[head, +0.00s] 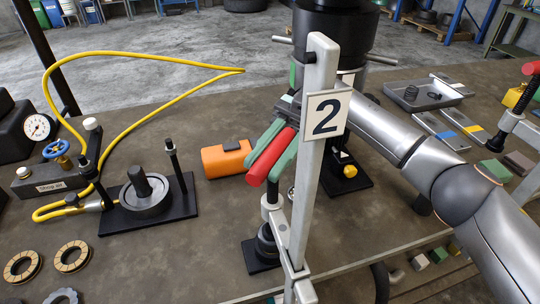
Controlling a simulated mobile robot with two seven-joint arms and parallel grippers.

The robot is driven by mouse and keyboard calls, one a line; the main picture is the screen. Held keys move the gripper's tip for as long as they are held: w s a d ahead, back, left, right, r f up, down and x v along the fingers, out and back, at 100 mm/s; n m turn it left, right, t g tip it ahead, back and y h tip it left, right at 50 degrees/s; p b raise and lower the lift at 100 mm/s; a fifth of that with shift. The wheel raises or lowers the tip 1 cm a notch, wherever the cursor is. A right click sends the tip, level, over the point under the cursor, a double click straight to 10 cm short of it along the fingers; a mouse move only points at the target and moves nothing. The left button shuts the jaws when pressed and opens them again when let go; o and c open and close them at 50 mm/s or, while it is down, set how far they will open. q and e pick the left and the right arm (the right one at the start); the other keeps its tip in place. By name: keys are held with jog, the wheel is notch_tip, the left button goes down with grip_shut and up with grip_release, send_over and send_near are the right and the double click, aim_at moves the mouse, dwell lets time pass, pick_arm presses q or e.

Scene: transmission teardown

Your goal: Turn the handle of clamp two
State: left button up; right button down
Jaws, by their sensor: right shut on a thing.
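Clamp two is the pale metal clamp with an upright post (308,190) and a white plate (327,114) marked 2, in the middle of the head view. Its red handle (262,168) lies slantwise left of the post. My right gripper (268,155) reaches in from the right behind the post. Its green fingers are shut on the red handle, one on each side. Below the handle, the clamp's spindle (271,206) goes down toward a dark part on a black base (260,259). The post hides part of my right gripper. My left gripper is not in view.
An orange block (226,160) lies left of the handle. A fixture with a grey disc (146,194), a yellow hose (120,54) and a gauge (38,127) stands at left. A large black cylinder (335,35) stands behind the post. Metal trays (424,92) lie at back right.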

dwell(0.4)
jog(key=c, duration=0.7)
grip_release()
jog(key=shift+y, duration=0.3)
